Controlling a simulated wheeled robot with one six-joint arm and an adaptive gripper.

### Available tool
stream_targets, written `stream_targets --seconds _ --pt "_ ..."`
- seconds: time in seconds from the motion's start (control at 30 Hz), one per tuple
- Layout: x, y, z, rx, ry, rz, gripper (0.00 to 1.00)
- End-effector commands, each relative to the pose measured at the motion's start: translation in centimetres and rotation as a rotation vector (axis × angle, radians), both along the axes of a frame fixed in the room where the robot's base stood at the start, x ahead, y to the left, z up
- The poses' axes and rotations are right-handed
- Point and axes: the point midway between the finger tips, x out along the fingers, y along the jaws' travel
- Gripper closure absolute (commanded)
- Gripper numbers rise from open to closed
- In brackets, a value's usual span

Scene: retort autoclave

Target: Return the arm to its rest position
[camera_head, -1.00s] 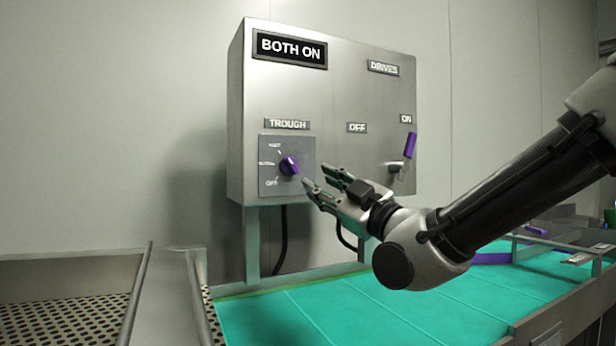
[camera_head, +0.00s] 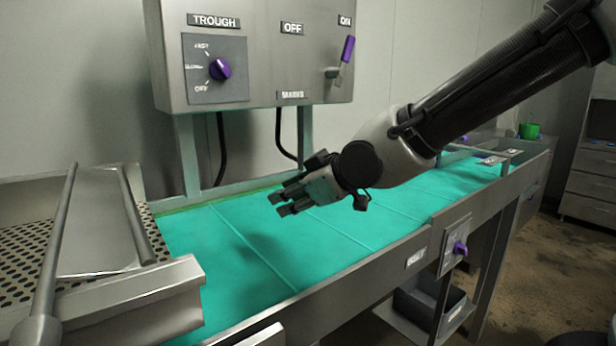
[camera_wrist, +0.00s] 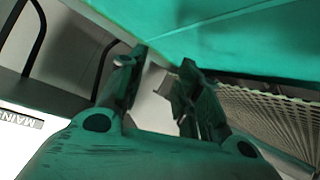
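My gripper (camera_head: 281,203) hangs over the teal conveyor belt, below and in front of the control box, at the end of my arm coming from the upper right. In the wrist view its two fingers (camera_wrist: 158,85) stand apart with nothing between them. The control box (camera_head: 290,70) is apart from the gripper. Its purple trough knob (camera_head: 220,69) sits on a plate marked FAST, SLOW and OFF. The purple-handled drives lever (camera_head: 347,50) points up toward the ON label.
The teal belt (camera_head: 330,225) runs from lower left to right. A perforated metal trough (camera_head: 180,283) stands at the left. A purple knob (camera_head: 460,249) is on the conveyor's front side. A grey bin (camera_head: 425,308) sits below. A green cup (camera_head: 529,131) stands at the far right.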

Motion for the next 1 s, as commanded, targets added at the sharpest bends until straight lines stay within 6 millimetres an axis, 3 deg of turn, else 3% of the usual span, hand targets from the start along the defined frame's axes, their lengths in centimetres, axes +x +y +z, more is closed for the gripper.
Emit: stream_targets --seconds 0.1,0.2,0.3,0.43,0.53,0.7,1.0 --pt "-1.4 -8.7 -3.5 -0.152 0.25 -0.166 0.66" --pt "-3.8 -16.8 -5.1 -0.25 0.444 -0.341 0.66" --pt "-7.2 -24.7 -5.5 -0.31 0.61 -0.531 0.66" --pt "-12.3 -33.1 -4.8 -0.305 0.751 -0.776 0.66" --pt "-13.9 -36.6 -3.7 -0.234 0.742 -0.905 0.66" --pt "-15.0 -39.7 -2.4 -0.141 0.703 -1.043 0.66" --pt "-15.2 -40.5 -2.3 -0.126 0.702 -1.079 0.66"
